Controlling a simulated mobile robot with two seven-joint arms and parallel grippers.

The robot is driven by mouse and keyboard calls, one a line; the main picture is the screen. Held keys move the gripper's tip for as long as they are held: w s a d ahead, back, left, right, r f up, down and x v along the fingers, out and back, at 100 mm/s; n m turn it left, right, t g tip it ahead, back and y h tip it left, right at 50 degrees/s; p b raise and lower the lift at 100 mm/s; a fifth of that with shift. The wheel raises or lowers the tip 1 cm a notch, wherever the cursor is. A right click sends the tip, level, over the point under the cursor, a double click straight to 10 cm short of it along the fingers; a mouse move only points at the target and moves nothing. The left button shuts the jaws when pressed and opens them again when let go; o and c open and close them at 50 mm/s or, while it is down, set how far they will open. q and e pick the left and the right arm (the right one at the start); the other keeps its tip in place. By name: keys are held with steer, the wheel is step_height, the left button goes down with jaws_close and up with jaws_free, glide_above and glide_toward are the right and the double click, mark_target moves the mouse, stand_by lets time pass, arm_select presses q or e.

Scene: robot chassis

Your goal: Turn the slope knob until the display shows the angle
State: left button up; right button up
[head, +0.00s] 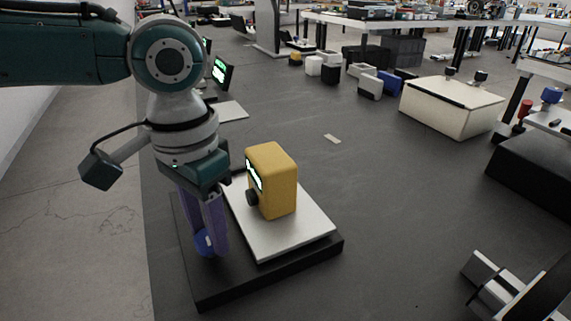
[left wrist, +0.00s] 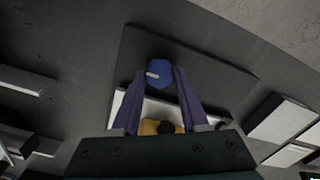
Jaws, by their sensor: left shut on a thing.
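A yellow box-shaped device (head: 278,180) stands on a light plate (head: 290,236) on a black base (head: 270,277). Its lit display (head: 254,173) faces left and is seen too edge-on to read. A dark round knob (head: 252,198) sticks out below the display. A blue knob (left wrist: 159,72) with a white mark sits on the black base in front of the device; it also shows in the head view (head: 202,241). My left gripper (head: 205,240) points down with its purple fingers shut on the blue knob, one on each side. My right gripper is not in view.
A cream box (head: 452,108) stands on the floor at right. Small bins (head: 330,72) stand farther back. Another lit display (head: 221,72) is behind my left arm. A grey-white block (head: 492,283) is at the lower right. The floor right of the base is mostly clear.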

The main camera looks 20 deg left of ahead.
arm_select(q)
jaws_close()
steer(key=shift+r+n+p, duration=0.15)
steer(key=shift+n+p, duration=0.25)
steer(key=shift+p, duration=0.3)
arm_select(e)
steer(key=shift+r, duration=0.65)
arm_select(q)
steer(key=n+p, duration=0.5)
steer(key=p, duration=0.2)
steer(key=shift+s+r+n, duration=0.1)
steer(key=shift+n, duration=0.2)
steer(key=n+p, duration=0.3)
steer(key=shift+a+n, duration=0.1)
steer(key=shift+n, duration=0.2)
steer(key=n+p, duration=0.2)
steer(key=n, duration=0.2)
steer(key=shift+f, duration=0.2)
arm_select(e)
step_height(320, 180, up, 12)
arm_select(q)
steer(key=shift+a, duration=0.1)
